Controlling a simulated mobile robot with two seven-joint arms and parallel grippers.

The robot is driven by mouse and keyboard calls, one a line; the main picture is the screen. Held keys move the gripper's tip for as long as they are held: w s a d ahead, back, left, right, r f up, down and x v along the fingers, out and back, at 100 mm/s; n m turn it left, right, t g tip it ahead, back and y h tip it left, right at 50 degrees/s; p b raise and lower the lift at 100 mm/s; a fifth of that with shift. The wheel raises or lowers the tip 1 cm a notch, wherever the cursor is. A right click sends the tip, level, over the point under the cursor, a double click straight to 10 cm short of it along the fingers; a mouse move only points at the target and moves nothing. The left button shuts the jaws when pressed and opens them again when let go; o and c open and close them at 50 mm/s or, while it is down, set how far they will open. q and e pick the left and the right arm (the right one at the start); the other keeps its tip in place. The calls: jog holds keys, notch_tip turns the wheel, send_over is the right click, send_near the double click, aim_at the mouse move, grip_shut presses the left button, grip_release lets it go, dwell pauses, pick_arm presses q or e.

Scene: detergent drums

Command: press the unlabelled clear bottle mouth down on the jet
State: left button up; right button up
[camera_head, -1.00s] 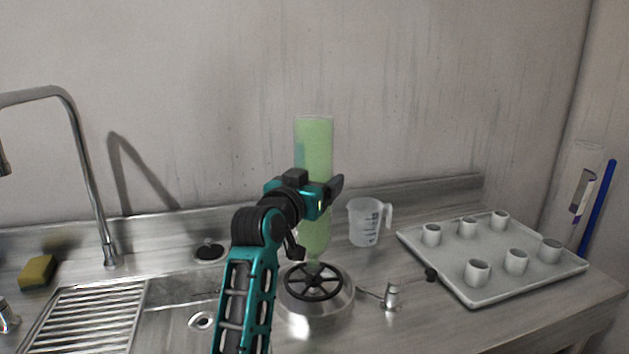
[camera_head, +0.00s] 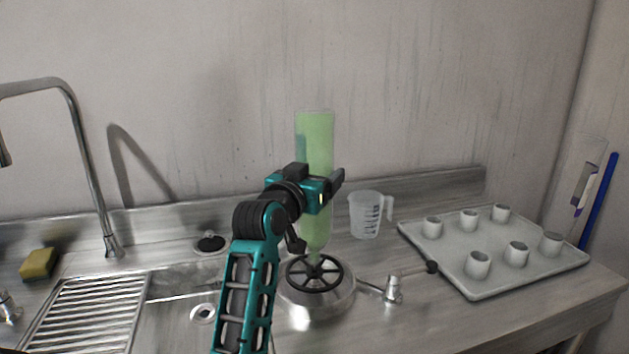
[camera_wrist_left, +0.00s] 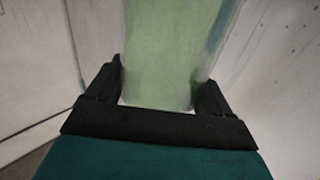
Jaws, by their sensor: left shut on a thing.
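The clear bottle (camera_head: 315,140), with green showing through it and no label that I can make out, is upside down, mouth down. My left gripper (camera_head: 331,187) is shut on its middle; in the left wrist view the bottle (camera_wrist_left: 170,55) stands between the two black fingers (camera_wrist_left: 160,95). The bottle's neck is at the middle of the round rinser (camera_head: 315,274), a black spoked grate on a steel base. The jet itself is hidden, and I cannot tell how firmly the mouth bears on it. My right gripper is not in view.
A measuring jug (camera_head: 366,215) stands just right of the bottle. A small tap with a black-knobbed lever (camera_head: 394,288) is beside the rinser. A white tray (camera_head: 462,277) with several cups is at right. The sink faucet (camera_head: 88,165) and sponge (camera_head: 38,264) are at left.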

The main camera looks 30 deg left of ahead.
pick_arm(q)
jog(key=shift+f+b, duration=1)
jog(key=shift+f, duration=1)
jog(key=shift+r, duration=0.1)
dwell(1.0)
jog(key=shift+r+p, duration=2.25)
jog(key=shift+p, duration=0.35)
notch_tip(320, 180, up, 2)
jog(key=shift+r, duration=1.5)
